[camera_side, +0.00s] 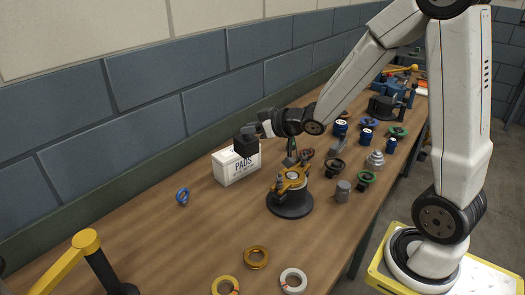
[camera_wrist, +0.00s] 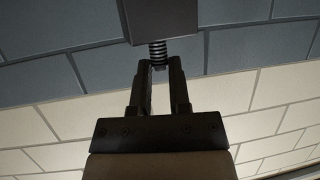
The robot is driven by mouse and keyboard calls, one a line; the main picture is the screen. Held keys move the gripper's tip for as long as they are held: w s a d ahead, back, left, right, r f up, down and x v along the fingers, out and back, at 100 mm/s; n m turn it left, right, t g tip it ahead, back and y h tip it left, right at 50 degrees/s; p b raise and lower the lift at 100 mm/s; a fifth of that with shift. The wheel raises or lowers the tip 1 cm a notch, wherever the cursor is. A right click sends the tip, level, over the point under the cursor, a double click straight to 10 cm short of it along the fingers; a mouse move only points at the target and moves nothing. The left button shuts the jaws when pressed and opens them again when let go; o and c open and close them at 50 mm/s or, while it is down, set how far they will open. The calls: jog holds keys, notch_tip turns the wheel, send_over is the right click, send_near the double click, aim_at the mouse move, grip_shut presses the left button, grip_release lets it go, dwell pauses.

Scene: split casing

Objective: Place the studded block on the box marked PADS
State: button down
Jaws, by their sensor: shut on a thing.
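The white box marked PADS (camera_side: 232,172) stands on the bench near the wall in the side view. The studded block (camera_side: 246,146) is a dark block, seen at the box's upper right corner and covering part of its top. Whether it touches the box or hangs just above or in front of it I cannot tell. In the wrist view the block (camera_wrist: 160,20) shows as a grey slab at the top with a ridged stud below it. My gripper (camera_wrist: 159,68) is shut on that stud. In the side view my gripper (camera_side: 262,130) reaches in from the right, close beside the block.
A round black fixture with yellow arms (camera_side: 290,200) stands right of the box. Several rings lie in front, including a gold one (camera_side: 256,257). Various parts crowd the bench at right. Bare wood lies left of the box.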

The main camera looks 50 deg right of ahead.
jog(key=s+d+r+m+h, duration=0.1)
jog(key=d+r+h, duration=0.1)
jog(key=d+r, duration=0.3)
jog(key=shift+s+d+m, duration=0.25)
jog(key=shift+s+m, duration=0.15)
jog(key=shift+w, duration=0.15)
jog(key=w+d+f, duration=0.2)
jog(key=w+f, duration=0.7)
jog(key=w, duration=0.4)
jog(key=shift+d, duration=0.35)
jog(key=shift+f, duration=0.1)
jog(key=shift+w+f, duration=0.15)
jog(key=shift+f, duration=0.75)
jog(key=shift+w+f, duration=0.1)
jog(key=shift+f, duration=0.8)
jog(key=shift+f, duration=0.15)
